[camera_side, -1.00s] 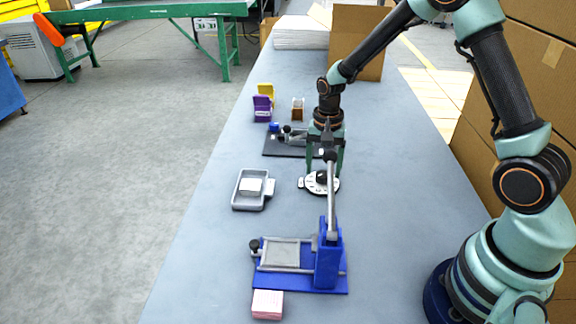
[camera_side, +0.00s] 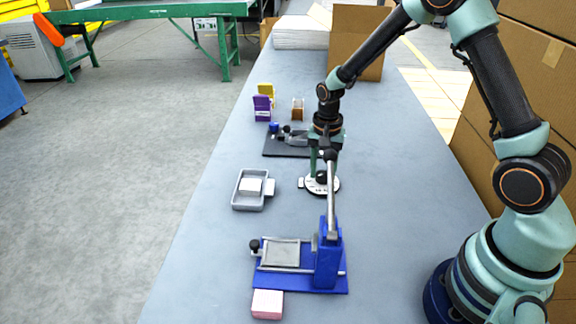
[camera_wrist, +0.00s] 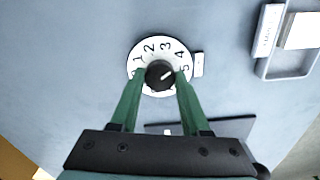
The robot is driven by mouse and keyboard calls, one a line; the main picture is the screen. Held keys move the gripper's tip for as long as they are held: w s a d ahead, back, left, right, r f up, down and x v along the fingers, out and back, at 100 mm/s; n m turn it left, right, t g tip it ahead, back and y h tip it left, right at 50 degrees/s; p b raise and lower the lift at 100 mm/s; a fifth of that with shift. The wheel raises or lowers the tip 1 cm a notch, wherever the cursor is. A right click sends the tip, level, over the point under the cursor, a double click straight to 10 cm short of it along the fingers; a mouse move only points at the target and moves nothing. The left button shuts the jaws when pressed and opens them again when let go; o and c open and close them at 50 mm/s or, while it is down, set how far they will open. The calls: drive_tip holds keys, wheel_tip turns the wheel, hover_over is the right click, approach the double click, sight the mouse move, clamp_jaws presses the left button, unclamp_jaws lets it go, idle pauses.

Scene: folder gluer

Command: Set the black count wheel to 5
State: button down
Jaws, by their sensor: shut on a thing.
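The black count wheel (camera_wrist: 160,74) sits in the middle of a round white dial (camera_wrist: 148,50) in the wrist view. The dial carries the numbers 1 to 5. The white mark on the wheel points up and right, roughly between 4 and 5. My gripper (camera_wrist: 160,77) is shut on the wheel, with one green finger on each side. In the side view my gripper (camera_side: 321,176) comes down from above onto the wheel. The white dial (camera_side: 332,189) lies on the bench there, partly hidden by the fingers and a grey lever in front.
A blue press (camera_side: 328,262) with a raised lever stands nearer the camera. A grey tray (camera_side: 238,203) lies left of the dial. A black fixture (camera_side: 275,152) and small purple (camera_side: 262,112) and yellow holders are behind.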

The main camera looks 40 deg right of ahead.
sight(323, 174)
drive_tip(key=m, duration=0.6)
idle(0.3)
drive_tip(key=shift+d+m, duration=0.1)
drive_tip(key=shift+m, duration=0.3)
drive_tip(key=shift+c, duration=1.9)
unclamp_jaws()
drive_tip(key=shift+r, duration=0.15)
wheel_tip(323, 174, up, 12)
